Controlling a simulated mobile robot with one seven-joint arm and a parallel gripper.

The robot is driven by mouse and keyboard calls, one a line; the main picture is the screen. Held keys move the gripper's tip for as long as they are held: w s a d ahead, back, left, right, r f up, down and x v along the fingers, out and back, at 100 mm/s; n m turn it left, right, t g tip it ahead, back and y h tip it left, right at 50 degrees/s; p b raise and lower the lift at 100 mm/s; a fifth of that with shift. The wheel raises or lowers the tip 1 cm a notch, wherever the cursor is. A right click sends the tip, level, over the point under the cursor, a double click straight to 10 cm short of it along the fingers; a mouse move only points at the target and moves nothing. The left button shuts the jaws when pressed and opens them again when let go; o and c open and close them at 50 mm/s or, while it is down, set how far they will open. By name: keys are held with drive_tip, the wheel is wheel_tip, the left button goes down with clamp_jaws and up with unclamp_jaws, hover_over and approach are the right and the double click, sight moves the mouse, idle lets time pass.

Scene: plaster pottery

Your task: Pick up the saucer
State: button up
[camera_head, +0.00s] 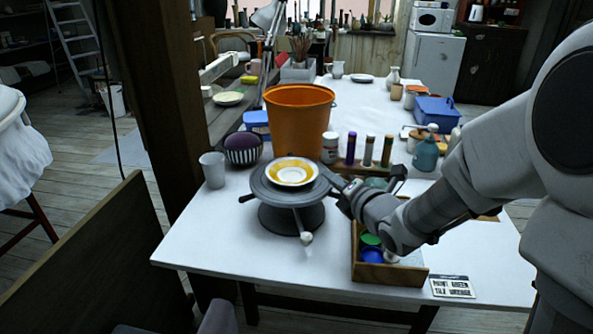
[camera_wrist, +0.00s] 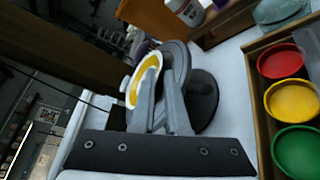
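The saucer (camera_head: 292,171) is white with a yellow ring. It lies on the round top of a grey banding wheel (camera_head: 290,218) on the white table. My gripper (camera_head: 328,179) is at the right edge of the wheel, close to the saucer's right rim. In the wrist view, the two grey fingers of my gripper (camera_wrist: 159,62) stand a little apart. The left finger covers part of the saucer (camera_wrist: 136,84), and the right finger lies in front of the wheel (camera_wrist: 203,100). Contact with the rim cannot be made out. The saucer looks flat on the wheel.
An orange bucket (camera_head: 298,120) stands just behind the wheel. A dark striped bowl (camera_head: 242,149) and a grey cup (camera_head: 212,170) are at left. Several bottles stand behind my gripper. A wooden box (camera_head: 365,268) with paint pots is at right. The table's front left is clear.

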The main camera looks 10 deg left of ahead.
sight(321, 181)
drive_tip(key=shift+b+x, duration=0.55)
drive_tip(key=shift+x, duration=2.25)
drive_tip(key=shift+f, duration=0.15)
drive_tip(key=shift+s, duration=0.1)
clamp_jaws()
